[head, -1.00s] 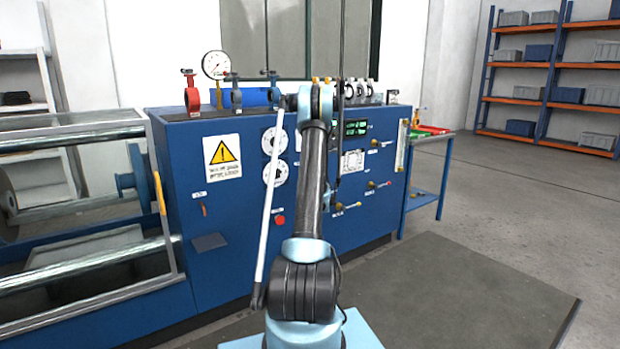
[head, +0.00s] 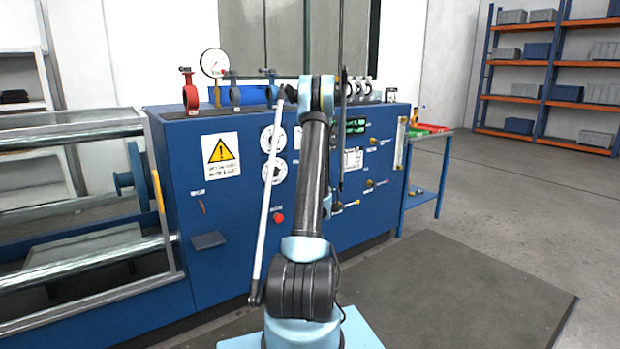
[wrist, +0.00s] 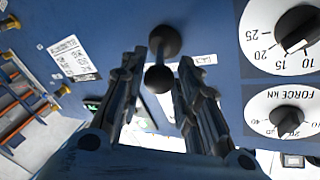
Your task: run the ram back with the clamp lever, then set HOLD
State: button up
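In the wrist view, a black lever (wrist: 158,78) with a ball end juts from a dark round hub on the blue panel. My gripper (wrist: 161,62) has its fingers apart, one on each side of the ball. I cannot tell whether either finger touches it. A small label beside the hub is too small to read, so I cannot confirm which lever this is. In the head view my arm hides the gripper and this lever. The blue console (head: 240,255) stands behind my arm. I cannot make out a HOLD marking.
Two white dials, one marked FORCE kN (wrist: 288,115), sit right of the gripper in the wrist view. A red button (head: 278,217), pressure gauge (head: 215,63) and warning sign (head: 221,156) are on the console. A railed test bay (head: 75,210) is at left.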

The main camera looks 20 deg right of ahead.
jog(key=shift+s+a, duration=0.25)
jog(key=shift+s, duration=0.85)
jog(key=shift+s+a, duration=0.2)
jog(key=shift+s, duration=0.9)
